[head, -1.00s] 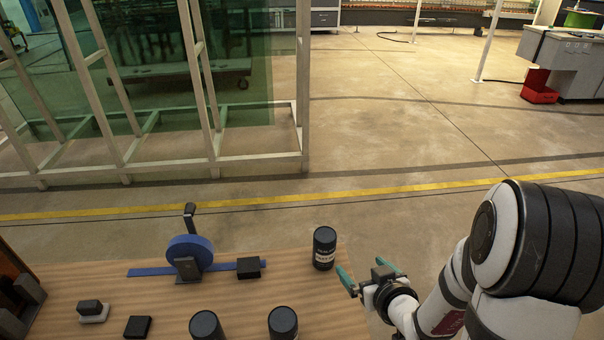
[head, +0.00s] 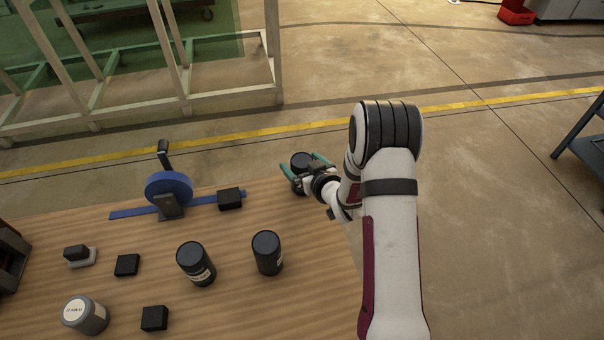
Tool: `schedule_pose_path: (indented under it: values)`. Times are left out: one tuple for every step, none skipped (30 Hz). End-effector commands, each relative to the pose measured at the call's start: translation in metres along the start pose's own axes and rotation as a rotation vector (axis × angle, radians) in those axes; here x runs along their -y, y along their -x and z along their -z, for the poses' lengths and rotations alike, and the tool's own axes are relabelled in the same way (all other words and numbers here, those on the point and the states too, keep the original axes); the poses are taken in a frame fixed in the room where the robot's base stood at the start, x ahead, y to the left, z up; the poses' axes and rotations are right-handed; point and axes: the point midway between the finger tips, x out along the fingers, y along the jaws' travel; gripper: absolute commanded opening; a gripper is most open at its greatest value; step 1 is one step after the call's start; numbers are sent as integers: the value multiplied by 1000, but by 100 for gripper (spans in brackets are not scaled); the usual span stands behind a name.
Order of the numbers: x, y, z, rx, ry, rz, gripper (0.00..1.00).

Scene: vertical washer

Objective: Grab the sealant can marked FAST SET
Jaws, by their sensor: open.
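A black can (head: 301,159) stands upright at the far right edge of the wooden table. My gripper (head: 302,166) is open, with its teal fingers on either side of this can; I cannot tell whether they touch it. Its label is hidden now. Two more black cans, a left one (head: 195,262) and a right one (head: 267,251), stand nearer the front, with pale labels partly turned away. A grey can (head: 86,315) with a white top label stands at the front left. I cannot read FAST SET on any can.
A blue tape roll (head: 168,192) on a dark stand, with a blue strip, sits at the back of the table (head: 225,315). Several small black blocks (head: 127,265) lie around. The table's right edge is near the gripped-around can; open floor lies beyond.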

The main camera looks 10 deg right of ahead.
Motion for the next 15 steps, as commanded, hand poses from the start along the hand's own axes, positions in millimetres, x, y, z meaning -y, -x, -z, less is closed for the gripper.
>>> schedule_pose_path:
  values:
    - [0, -1, 0, 1, 0, 0, 100]
    - [0, -1, 0, 1, 0, 0, 100]
    - [0, 0, 0, 1, 0, 0, 100]
    - [0, 0, 0, 1, 0, 0, 100]
    - [0, 0, 0, 0, 0, 0, 100]
    - [0, 0, 0, 0, 0, 0, 95]
    - [0, 0, 0, 0, 0, 0, 89]
    - [0, 0, 0, 0, 0, 0, 84]
    - [0, 0, 0, 0, 0, 0, 77]
    - [0, 0, 0, 0, 0, 0, 71]
    - [0, 0, 0, 0, 0, 0, 66]
    - [0, 0, 0, 0, 0, 0, 59]
    - [0, 0, 0, 0, 0, 0, 53]
    - [0, 0, 0, 0, 0, 0, 48]
    - [0, 0, 0, 0, 0, 0, 41]
